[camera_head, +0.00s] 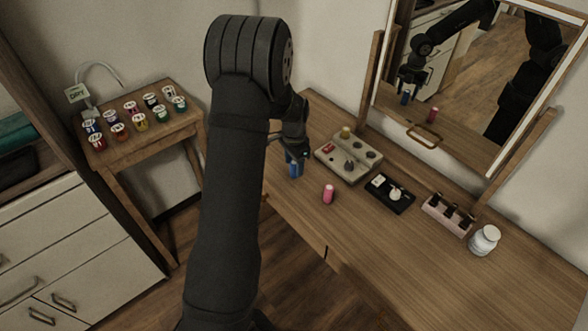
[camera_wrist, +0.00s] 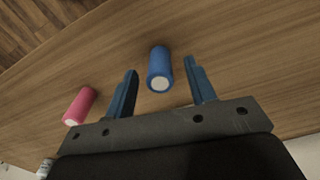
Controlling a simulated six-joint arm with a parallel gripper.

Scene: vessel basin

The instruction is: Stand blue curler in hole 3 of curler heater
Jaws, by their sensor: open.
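The blue curler (camera_head: 295,172) stands on the wooden table near its left edge. In the wrist view the blue curler (camera_wrist: 159,66) shows its pale end and sits between the lines of my two fingers, with visible space on both sides. My gripper (camera_head: 297,161) is open, pointing down at the curler and partly covering it. The curler heater (camera_head: 334,168) is a beige block behind and right of the gripper. A yellowish curler (camera_head: 346,132) stands at its back; other round holes or posts show on it, and their numbers cannot be read.
A pink curler (camera_head: 328,194) stands right of the blue one; it also shows in the wrist view (camera_wrist: 80,106). A black tray (camera_head: 390,204), a pink holder (camera_head: 447,217) and a white jar (camera_head: 484,240) lie farther right. A mirror (camera_head: 470,85) stands behind. The front table is clear.

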